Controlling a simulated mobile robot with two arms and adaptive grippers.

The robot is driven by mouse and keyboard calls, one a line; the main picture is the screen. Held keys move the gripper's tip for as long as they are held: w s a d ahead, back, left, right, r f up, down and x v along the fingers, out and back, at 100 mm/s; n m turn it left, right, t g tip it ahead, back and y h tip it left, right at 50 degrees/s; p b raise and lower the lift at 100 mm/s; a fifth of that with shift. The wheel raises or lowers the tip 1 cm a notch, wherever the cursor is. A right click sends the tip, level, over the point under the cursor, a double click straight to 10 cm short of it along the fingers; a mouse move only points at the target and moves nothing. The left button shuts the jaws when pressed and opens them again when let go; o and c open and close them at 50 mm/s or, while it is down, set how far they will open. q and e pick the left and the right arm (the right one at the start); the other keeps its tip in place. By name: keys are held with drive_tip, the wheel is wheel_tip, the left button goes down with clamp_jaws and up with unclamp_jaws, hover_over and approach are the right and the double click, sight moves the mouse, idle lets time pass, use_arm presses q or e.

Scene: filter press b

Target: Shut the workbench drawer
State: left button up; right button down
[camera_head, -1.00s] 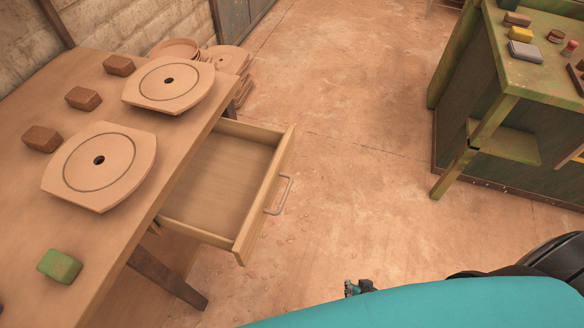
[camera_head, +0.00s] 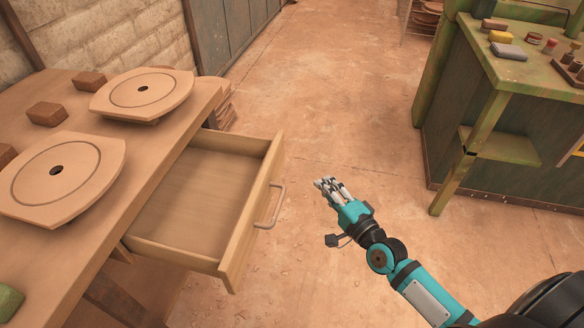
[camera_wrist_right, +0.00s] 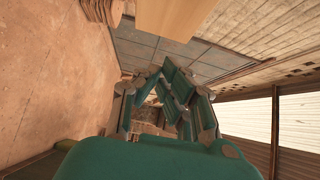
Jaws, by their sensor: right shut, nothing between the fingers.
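The workbench drawer (camera_head: 199,196) is pulled out from under the wooden workbench (camera_head: 52,106) at the left. It looks empty, and its front panel (camera_head: 251,222) carries a grey bar handle (camera_head: 274,205). My right gripper (camera_head: 324,187) is shut and empty, to the right of the handle and apart from it. In the right wrist view the gripper (camera_wrist_right: 162,88) fills the middle, and a pale wooden surface, probably part of the drawer, shows at the top edge. My left gripper is not in view.
Two filter plates (camera_head: 143,92) and brown blocks (camera_head: 47,113) lie on the workbench, with a green block (camera_head: 8,300) at its near edge. A green table (camera_head: 520,72) with small items stands at the right. The floor between is clear.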

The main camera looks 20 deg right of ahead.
drive_tip(key=w+a, duration=0.1)
drive_tip(key=w, duration=0.2)
drive_tip(key=w+a, duration=0.2)
drive_tip(key=w, duration=0.2)
drive_tip(key=w+a, duration=0.2)
drive_tip(key=w, duration=0.1)
drive_tip(key=shift+w, duration=0.25)
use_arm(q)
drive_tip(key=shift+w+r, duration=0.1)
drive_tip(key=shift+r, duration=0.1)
